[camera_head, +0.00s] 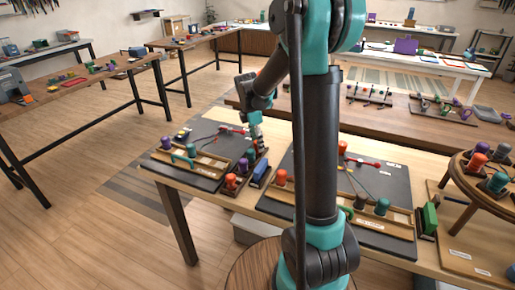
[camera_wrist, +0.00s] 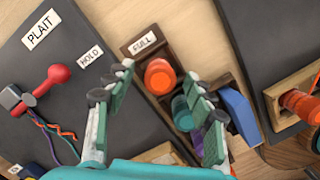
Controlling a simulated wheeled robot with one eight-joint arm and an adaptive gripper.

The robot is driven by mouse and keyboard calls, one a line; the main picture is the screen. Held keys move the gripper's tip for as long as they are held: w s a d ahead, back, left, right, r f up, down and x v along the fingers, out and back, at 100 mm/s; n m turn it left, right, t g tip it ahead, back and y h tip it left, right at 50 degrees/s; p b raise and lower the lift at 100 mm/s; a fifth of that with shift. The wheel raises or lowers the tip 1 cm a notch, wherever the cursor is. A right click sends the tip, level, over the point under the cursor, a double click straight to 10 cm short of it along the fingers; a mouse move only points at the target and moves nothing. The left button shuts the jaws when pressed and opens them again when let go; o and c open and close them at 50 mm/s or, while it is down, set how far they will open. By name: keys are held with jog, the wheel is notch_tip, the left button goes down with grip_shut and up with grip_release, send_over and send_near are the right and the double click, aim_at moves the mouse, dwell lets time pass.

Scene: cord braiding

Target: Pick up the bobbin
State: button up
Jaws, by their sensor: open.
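My gripper (camera_wrist: 158,88) is open and empty in the wrist view, its two green-padded fingers spread. Beyond the fingertips, an orange bobbin (camera_wrist: 160,76) stands in a dark wooden rack (camera_wrist: 136,50) labelled FULL. A purple bobbin lies partly hidden by the right finger. I cannot tell if the fingers touch any bobbin.
A blue block (camera_wrist: 241,115) stands right of the rack. A dark board (camera_wrist: 30,80) marked PLAIT and HOLD lies left, with a red-knobbed lever (camera_wrist: 58,75) and coloured cords. Another dark board (camera_wrist: 275,50) with an orange bobbin (camera_wrist: 300,104) is at the right.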

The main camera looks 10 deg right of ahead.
jog(key=shift+d+f, duration=0.1)
jog(key=shift+f, duration=0.5)
grip_shut()
jog(key=shift+r, duration=0.1)
